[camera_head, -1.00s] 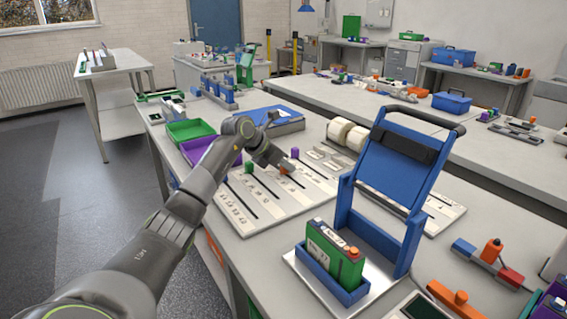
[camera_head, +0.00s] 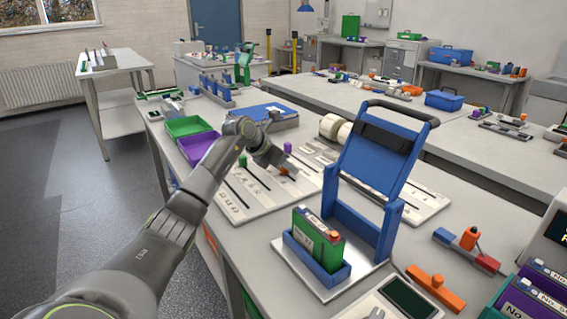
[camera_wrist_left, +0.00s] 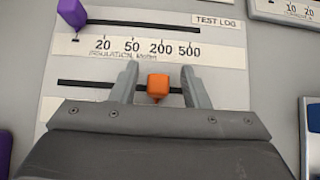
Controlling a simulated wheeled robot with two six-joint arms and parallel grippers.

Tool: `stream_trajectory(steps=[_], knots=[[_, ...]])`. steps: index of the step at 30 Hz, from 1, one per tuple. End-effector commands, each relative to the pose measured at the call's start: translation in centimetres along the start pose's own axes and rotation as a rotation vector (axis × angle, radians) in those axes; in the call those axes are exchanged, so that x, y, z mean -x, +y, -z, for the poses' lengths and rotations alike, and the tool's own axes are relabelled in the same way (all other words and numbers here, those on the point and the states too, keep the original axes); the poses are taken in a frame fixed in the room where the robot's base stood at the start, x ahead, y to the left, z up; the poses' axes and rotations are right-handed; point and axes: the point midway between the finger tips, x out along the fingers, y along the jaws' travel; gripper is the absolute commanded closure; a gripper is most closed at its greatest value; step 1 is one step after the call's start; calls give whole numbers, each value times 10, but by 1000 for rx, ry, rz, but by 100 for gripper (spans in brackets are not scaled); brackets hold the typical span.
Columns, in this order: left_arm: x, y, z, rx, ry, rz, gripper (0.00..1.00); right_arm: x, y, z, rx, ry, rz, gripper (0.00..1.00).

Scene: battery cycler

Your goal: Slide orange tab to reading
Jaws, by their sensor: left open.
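The orange tab (camera_wrist_left: 158,87) sits in a dark horizontal slot (camera_wrist_left: 85,83) in the left wrist view. My left gripper (camera_wrist_left: 160,88) is open, with one finger on each side of the tab and gaps showing. A white scale strip (camera_wrist_left: 150,48) above this slot reads 20, 50, 200, 500; the tab lies below the 200 mark. Another strip below is mostly hidden by the gripper. In the head view my left gripper (camera_head: 279,167) is low over the slotted board (camera_head: 240,211), with the orange tab (camera_head: 284,170) partly hidden. My right gripper is out of view.
A purple tab (camera_wrist_left: 72,12) stands at the left end of the slot above, labelled TEST LOG. A green tab (camera_head: 243,160) is on the same board. A blue stand (camera_head: 372,155) and a green block in a blue holder (camera_head: 318,240) stand to the right.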

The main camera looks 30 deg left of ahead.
Motion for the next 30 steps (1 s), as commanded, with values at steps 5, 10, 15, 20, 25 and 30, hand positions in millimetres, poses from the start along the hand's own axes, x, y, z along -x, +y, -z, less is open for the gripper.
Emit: stream_trajectory(steps=[5,10,15,20,25,30], knots=[[12,1,0,-1,0,-3,58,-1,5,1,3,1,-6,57],[45,2,1,-3,0,-6,58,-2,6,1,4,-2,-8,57],[86,2,1,-3,1,-7,58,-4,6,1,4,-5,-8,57],[121,1,1,-3,2,-6,58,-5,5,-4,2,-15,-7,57],[150,1,1,-1,1,-4,58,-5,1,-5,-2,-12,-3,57],[167,1,0,-1,1,-2,58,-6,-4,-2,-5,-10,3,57]])
